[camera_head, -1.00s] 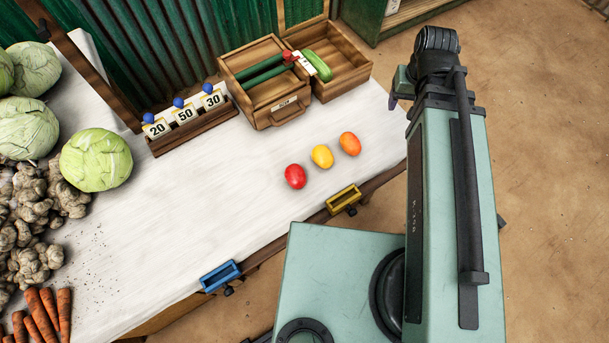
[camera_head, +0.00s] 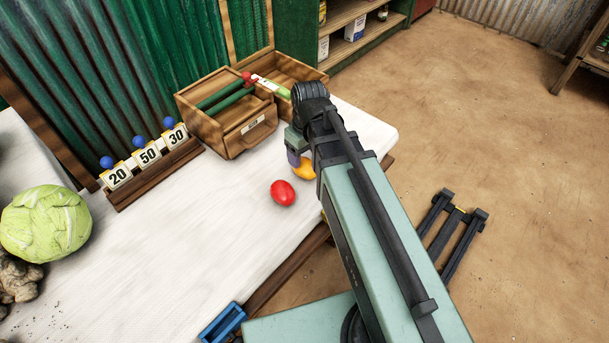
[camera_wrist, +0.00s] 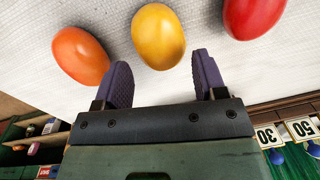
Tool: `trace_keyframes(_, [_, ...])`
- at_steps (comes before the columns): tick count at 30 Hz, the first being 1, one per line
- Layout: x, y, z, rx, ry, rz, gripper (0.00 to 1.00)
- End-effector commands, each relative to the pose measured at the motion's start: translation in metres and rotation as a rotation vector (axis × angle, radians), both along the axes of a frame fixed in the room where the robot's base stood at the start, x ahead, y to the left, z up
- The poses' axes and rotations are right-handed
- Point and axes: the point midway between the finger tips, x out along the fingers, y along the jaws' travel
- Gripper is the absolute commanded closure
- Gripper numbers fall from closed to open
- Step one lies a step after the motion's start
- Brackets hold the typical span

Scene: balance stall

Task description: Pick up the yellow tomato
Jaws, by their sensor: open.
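The yellow tomato (camera_wrist: 158,37) lies on the white tabletop, between an orange tomato (camera_wrist: 80,56) and a red tomato (camera_wrist: 252,14) in the wrist view. My gripper (camera_wrist: 162,78) is open and empty, its two purple fingers apart. The yellow tomato is just beyond the fingertips, roughly centred on the gap and not between them. In the head view the yellow tomato (camera_head: 304,169) is partly covered by my arm, the red tomato (camera_head: 283,193) is clear to its left, and the orange one is hidden.
A wooden box (camera_head: 238,138) with green rods stands behind the tomatoes. A rack of number cards (camera_head: 153,172) and a cabbage (camera_head: 46,222) are to the left. A blue tray (camera_head: 222,322) is at the table's front edge. The white tabletop (camera_head: 205,225) is clear in the middle.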

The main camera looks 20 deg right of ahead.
Motion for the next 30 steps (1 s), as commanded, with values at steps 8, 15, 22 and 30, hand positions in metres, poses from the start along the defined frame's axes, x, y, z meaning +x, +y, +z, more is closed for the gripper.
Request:
trace_keyframes(8, [-0.003,0.002,-0.044,0.000,0.000,-0.001,0.35])
trace_keyframes(15, [-0.004,0.003,-0.050,0.000,0.000,-0.001,0.35])
trace_keyframes(22, [-0.003,0.003,-0.049,0.000,0.000,-0.001,0.60])
trace_keyframes(30, [-0.003,0.003,-0.049,0.000,0.000,-0.001,0.67])
